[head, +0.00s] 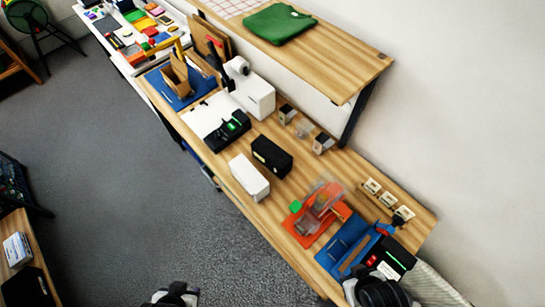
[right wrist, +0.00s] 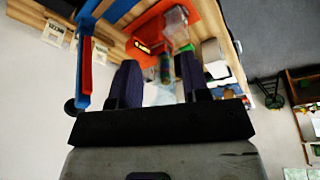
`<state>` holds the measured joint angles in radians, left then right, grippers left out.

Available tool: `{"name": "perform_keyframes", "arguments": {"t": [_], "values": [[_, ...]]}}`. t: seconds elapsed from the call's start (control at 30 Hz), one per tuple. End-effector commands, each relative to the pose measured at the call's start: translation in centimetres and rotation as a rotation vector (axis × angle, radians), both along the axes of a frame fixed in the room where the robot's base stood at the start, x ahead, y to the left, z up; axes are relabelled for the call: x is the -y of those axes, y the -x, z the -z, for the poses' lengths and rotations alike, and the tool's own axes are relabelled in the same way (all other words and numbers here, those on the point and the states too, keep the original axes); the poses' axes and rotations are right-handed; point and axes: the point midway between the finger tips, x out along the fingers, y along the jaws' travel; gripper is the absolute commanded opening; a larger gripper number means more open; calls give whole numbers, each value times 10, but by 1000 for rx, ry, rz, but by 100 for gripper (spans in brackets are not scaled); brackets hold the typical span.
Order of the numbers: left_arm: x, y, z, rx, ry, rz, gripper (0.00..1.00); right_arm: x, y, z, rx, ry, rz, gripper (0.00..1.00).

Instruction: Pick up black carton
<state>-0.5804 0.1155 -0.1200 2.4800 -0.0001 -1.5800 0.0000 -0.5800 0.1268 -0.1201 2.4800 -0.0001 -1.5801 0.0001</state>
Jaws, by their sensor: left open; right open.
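The black carton (head: 271,156) lies on the middle of the wooden bench in the head view, close beside a white carton (head: 249,177). I cannot make it out clearly in the right wrist view. My right gripper (head: 378,291) is at the bottom right of the head view, by the blue fixture and well away from the black carton. In the right wrist view its two dark fingers (right wrist: 160,82) are apart with nothing held between them. My left gripper (head: 174,296) shows only partly at the bottom edge, over the floor left of the bench, open and away from the cartons.
An orange fixture with a clear part (head: 316,212) and a blue fixture (head: 347,246) stand between the cartons and my right gripper. A black device with a green display (head: 234,131) stands beyond the cartons. A raised wooden shelf (head: 335,60) overhangs the back.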

Motion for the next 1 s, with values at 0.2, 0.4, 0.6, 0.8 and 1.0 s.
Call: {"name": "perform_keyframes", "arguments": {"t": [0.2,0.4,0.6,0.8,1.0], "values": [[-2,0,0,0,-8,6,43,-1,0,0,0,-4,3,55],[-3,0,0,1,-11,7,43,-3,0,0,1,-9,5,74],[-3,0,0,0,-9,6,43,-3,0,0,0,-11,7,93],[-1,0,0,0,-3,2,43,-3,0,0,0,-11,6,100],[1,0,0,0,4,-3,43,-2,0,0,0,-7,5,100]]}}
